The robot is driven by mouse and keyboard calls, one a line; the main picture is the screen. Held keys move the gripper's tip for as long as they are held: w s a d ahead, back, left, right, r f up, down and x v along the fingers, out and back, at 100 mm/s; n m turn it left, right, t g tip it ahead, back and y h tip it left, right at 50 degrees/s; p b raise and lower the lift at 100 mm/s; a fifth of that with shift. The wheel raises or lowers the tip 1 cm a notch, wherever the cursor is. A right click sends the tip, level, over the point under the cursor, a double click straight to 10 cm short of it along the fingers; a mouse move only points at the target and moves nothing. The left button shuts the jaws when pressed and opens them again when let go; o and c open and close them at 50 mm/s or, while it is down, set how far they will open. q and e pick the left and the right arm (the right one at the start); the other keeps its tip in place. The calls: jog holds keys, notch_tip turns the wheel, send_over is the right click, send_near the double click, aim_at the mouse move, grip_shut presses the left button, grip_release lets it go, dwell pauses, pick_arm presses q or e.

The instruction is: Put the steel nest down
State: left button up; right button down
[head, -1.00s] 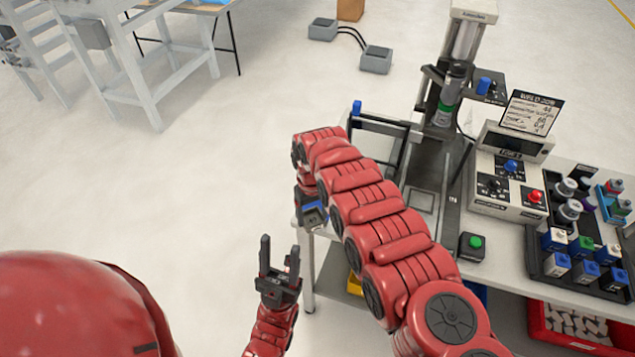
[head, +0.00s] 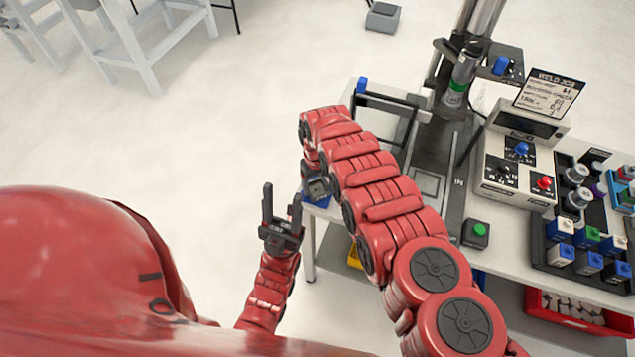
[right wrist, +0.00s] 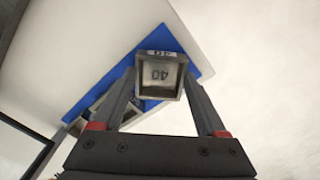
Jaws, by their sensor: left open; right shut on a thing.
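The steel nest (right wrist: 160,76) is a small square metal block with a hollow face marked 40, held between the fingertips of my right gripper (right wrist: 160,85). In the right wrist view it appears over a blue pad (right wrist: 190,45) at a corner of the white bench; whether it touches the pad cannot be told. In the head view my right gripper (head: 317,187) is at the bench's left corner, above the blue pad (head: 316,202), mostly hidden by my red arm. My left gripper (head: 281,203) is open and empty, off the bench's left side.
A press (head: 462,75) stands on the bench, with a framed guard (head: 385,102) to its left. A control box (head: 520,160), a green button (head: 476,233) and a black tray (head: 560,258) of several blocks are to the right. A red bin (head: 565,312) is below.

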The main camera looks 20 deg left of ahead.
aim_at(318, 190)
jog(key=shift+c, duration=1.8)
grip_release()
jog(key=shift+f, duration=0.15)
jog(key=o, duration=0.4)
jog(key=shift+w, duration=0.15)
jog(key=shift+c, duration=0.2)
jog(key=shift+r, duration=0.2)
jog(key=shift+a+r, duration=0.1)
jog(key=shift+r, duration=0.4)
notch_tip(318, 190, up, 11)
jog(key=b, duration=0.1)
